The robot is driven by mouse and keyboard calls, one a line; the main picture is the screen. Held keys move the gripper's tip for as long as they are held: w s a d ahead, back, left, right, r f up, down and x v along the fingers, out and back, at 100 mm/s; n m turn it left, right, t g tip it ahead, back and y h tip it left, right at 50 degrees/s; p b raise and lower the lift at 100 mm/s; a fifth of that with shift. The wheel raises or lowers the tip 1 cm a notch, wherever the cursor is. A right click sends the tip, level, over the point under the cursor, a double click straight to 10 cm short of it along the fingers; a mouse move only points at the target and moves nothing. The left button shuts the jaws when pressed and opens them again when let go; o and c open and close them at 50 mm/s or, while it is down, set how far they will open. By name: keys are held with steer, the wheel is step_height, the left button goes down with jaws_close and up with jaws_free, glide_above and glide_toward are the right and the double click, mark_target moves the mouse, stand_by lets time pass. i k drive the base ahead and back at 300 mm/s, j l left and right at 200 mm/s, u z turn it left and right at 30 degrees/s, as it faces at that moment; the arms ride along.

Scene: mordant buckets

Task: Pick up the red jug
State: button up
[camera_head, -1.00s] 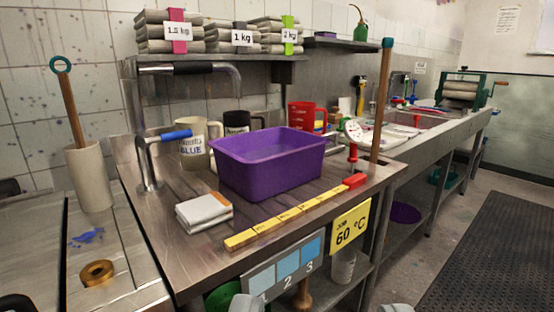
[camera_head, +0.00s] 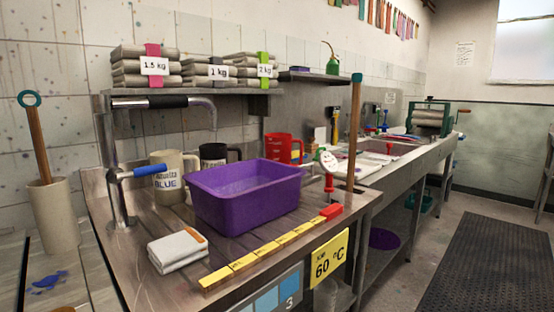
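The red jug (camera_head: 279,149) stands upright on the steel counter (camera_head: 130,268), toward the back. It is behind the right rear corner of the purple basin (camera_head: 243,207), which hides its lower part. Its handle shows on its right side. My gripper is not in view, so its fingers and anything between them cannot be seen. The jug stands apart at the back of the counter.
A cream jug (camera_head: 168,184) and a black jug (camera_head: 212,155) stand left of the red one. A tap (camera_head: 155,168), yellow strip (camera_head: 262,254), folded cloth (camera_head: 177,250) and upright wooden pole (camera_head: 353,140) surround the basin. Dark floor mat (camera_head: 480,260) lies right.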

mark_target(278, 145)
steer(key=i+l+u, duration=0.1)
steer(key=i+l, duration=0.25)
steer(key=i, duration=0.25)
steer(key=i+l+u, duration=0.1)
steer(key=i+l, duration=0.3)
steer(key=i, duration=0.15)
steer(key=i+l+u, duration=0.1)
steer(key=i+l, duration=0.35)
steer(key=i, duration=0.15)
